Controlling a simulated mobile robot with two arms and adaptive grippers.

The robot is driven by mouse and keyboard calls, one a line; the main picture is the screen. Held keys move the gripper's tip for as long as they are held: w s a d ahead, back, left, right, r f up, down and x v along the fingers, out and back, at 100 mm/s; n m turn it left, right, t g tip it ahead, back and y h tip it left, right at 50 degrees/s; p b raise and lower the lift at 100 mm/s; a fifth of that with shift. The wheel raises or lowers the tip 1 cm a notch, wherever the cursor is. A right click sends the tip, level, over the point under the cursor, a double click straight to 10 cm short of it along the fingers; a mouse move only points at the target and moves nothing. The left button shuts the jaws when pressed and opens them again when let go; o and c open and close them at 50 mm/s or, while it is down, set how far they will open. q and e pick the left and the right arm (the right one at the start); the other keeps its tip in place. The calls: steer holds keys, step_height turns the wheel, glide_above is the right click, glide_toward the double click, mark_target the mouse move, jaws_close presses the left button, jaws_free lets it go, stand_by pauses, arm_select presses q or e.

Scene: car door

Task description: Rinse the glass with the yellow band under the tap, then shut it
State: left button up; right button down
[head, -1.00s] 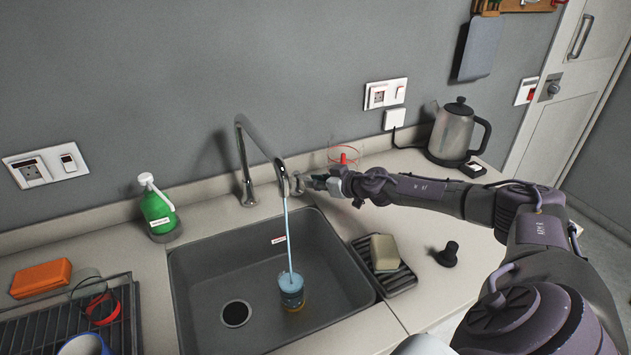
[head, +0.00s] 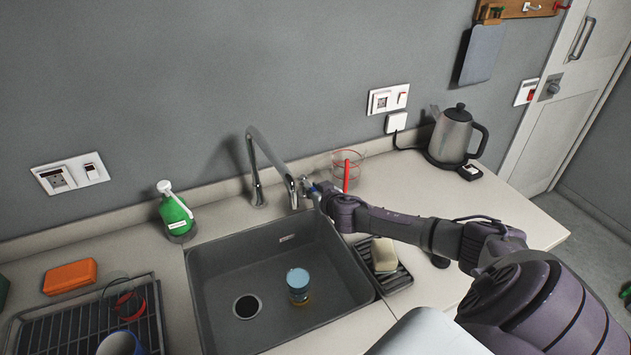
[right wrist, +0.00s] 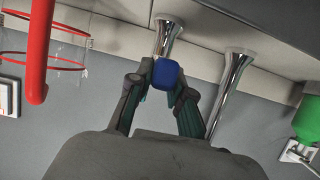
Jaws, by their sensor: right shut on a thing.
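The glass with the yellow band (head: 299,288) stands in the sink (head: 221,311), right of the drain. It looks full of bluish water; the band shows near its base. The chrome tap (head: 276,160) curves over the sink, and no water stream shows below its spout. My right gripper (head: 315,190) is beside the spout end. In the right wrist view, my right gripper (right wrist: 164,92) is shut on the blue-capped tap handle (right wrist: 165,74), a finger on each side. My left gripper is in no view.
A red-banded glass (head: 375,168) holding a red stick stands behind my right gripper. A sponge (head: 384,255) lies on a rack right of the sink. A kettle (head: 452,136) stands farther right. A green bottle (head: 176,217) and a drying rack (head: 60,318) are at left.

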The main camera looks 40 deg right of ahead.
steer(key=shift+w+a+r, duration=0.1)
steer(key=shift+a+r, duration=0.1)
steer(key=shift+d, duration=0.15)
steer(key=c, duration=1)
jaws_free()
steer(key=shift+f, duration=0.1)
steer(key=shift+c, duration=0.2)
steer(key=v, duration=1.2)
steer(key=shift+a, duration=0.2)
steer(key=shift+f, duration=0.15)
